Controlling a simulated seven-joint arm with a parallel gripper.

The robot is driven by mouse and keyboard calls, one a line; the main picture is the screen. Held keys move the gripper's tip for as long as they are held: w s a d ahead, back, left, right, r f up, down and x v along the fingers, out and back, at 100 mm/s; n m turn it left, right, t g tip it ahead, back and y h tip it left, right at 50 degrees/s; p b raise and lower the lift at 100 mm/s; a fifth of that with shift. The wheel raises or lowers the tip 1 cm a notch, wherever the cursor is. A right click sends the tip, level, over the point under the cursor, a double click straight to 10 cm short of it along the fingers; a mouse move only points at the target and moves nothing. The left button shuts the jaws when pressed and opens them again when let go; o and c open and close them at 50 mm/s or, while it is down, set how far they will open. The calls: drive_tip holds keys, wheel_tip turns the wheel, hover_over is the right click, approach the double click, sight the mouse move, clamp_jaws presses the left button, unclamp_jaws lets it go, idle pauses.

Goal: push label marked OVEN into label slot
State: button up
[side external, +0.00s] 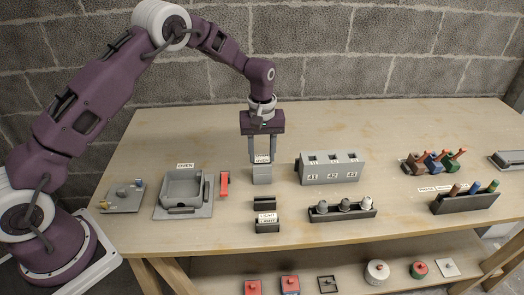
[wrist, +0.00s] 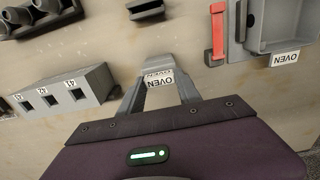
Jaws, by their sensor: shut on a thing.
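My gripper (side external: 262,156) is shut on a small white label marked OVEN (side external: 262,160). The fingers point down over a small grey block (side external: 262,176) in the middle of the table. In the wrist view the OVEN label (wrist: 159,82) sits between the fingertips, with the grey block (wrist: 158,63) just beyond it. A second line of OVEN lettering shows right beside the label there. I cannot tell whether the label touches the block or sits in a slot in it; the label's lower edge is unclear.
A grey tray (side external: 158,209) with an OVEN sign (side external: 185,165) and a red-handled piece (side external: 224,185) stand left. A grey numbered block (side external: 330,170) stands right. In front are a dark holder (side external: 264,203), a rack with LIGHT labels (side external: 267,226) and a dark rack of knobs (side external: 342,213).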

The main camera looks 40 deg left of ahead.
idle(0.3)
drive_tip(key=o, duration=1.4)
drive_tip(key=shift+o, duration=1.2)
drive_tip(key=shift+r, duration=3.45)
